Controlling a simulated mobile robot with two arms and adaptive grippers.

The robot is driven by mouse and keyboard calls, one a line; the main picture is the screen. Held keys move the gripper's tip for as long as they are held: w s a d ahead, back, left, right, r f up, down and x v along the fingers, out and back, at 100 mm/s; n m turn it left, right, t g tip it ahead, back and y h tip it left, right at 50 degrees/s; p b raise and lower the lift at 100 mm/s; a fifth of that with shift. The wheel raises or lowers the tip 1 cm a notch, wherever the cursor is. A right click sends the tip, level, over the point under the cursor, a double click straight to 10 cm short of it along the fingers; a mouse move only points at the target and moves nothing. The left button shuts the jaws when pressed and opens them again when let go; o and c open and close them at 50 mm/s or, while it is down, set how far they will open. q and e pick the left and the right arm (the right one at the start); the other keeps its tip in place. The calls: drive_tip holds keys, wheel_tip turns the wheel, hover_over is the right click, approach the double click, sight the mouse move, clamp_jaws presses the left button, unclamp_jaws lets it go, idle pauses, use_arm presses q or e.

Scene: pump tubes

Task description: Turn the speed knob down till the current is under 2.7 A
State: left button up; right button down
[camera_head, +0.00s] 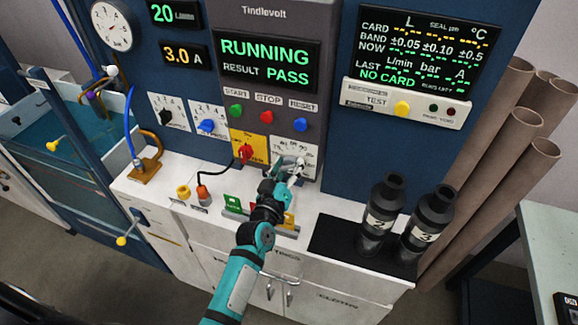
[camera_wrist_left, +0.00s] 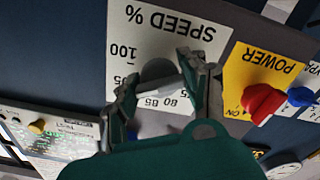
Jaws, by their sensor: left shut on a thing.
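The speed panel (camera_head: 309,160) is a white plate low on the pump stand. In the left wrist view it appears upside down, with "SPEED %" (camera_wrist_left: 165,22) and scale numbers 85, 95 and 100 legible. My left gripper (camera_head: 290,166) is at this plate, its fingers shut around the grey speed knob (camera_wrist_left: 157,70). The fingers hide part of the knob and scale, so I cannot read its pointer. The current display (camera_head: 183,55) reads 3.0 A. My right gripper is not in view.
The red power knob (camera_wrist_left: 262,102) sits on a yellow plate beside the speed panel. Blue reset button (camera_head: 300,124) is above. The big screen (camera_head: 266,62) reads RUNNING, PASS. Two black pump bodies (camera_head: 380,217) stand on a dark mat at right. A flow display (camera_head: 174,13) reads 20.

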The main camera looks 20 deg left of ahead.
use_arm(q)
drive_tip(key=o, duration=1.2)
drive_tip(key=s, duration=1.2)
drive_tip(key=shift+a, duration=0.2)
